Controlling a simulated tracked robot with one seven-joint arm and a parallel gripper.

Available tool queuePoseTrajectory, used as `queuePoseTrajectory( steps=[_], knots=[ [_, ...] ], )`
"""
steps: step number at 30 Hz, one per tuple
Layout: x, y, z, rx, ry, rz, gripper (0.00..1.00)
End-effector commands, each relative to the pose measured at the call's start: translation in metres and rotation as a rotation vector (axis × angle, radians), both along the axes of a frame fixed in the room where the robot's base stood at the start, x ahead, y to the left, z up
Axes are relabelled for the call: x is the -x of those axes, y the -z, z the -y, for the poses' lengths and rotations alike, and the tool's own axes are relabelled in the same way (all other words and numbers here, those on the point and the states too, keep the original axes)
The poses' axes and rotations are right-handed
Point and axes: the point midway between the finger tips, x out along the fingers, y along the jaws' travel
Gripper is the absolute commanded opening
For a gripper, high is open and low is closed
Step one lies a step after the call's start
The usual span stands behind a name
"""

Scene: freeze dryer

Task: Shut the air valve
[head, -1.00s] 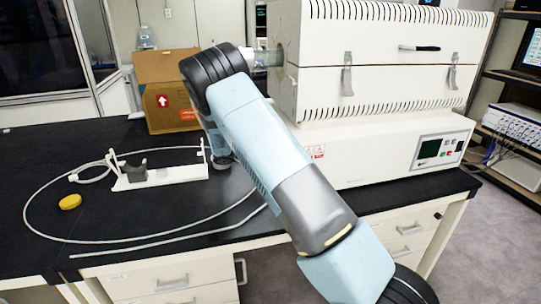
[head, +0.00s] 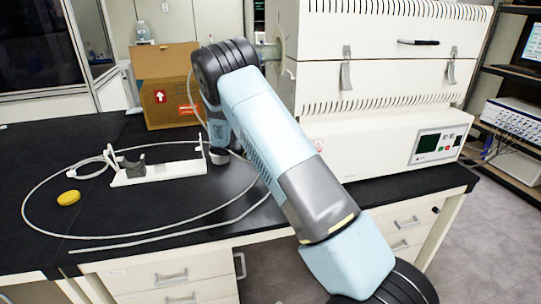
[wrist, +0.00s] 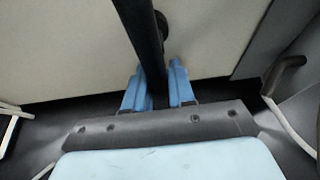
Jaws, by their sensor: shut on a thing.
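In the wrist view, my gripper (wrist: 159,70) has its two blue fingers on either side of a long dark bar (wrist: 143,38), shut on it. The bar runs from the top edge down between the fingers, against a pale flat panel. A small dark round part (wrist: 162,25) sits beside the bar. I cannot tell for sure that this bar is the air valve's handle. In the head view my arm hides my gripper and the valve area, behind the bench at the left side of the white machine (head: 385,150).
A cardboard box (head: 168,97) stands left of my arm. A clear glass tube end (head: 271,51) juts from the machine behind my arm.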

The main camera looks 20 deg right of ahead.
Motion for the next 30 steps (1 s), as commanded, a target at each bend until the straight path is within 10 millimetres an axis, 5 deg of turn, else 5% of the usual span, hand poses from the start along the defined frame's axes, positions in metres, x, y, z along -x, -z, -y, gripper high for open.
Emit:
queuePoseTrajectory(
  steps=[10, 11, 16, 30],
  knots=[
    [0.001, 0.002, 0.001, -0.001, 0.001, -0.005, 0.0],
    [0.001, 0.002, 0.0, -0.001, 0.001, -0.005, 0.27],
    [0.001, 0.001, 0.0, 0.0, 0.001, -0.003, 0.43],
    [0.0, -0.006, -0.017, -0.001, -0.001, 0.0, 0.45]
  ],
)
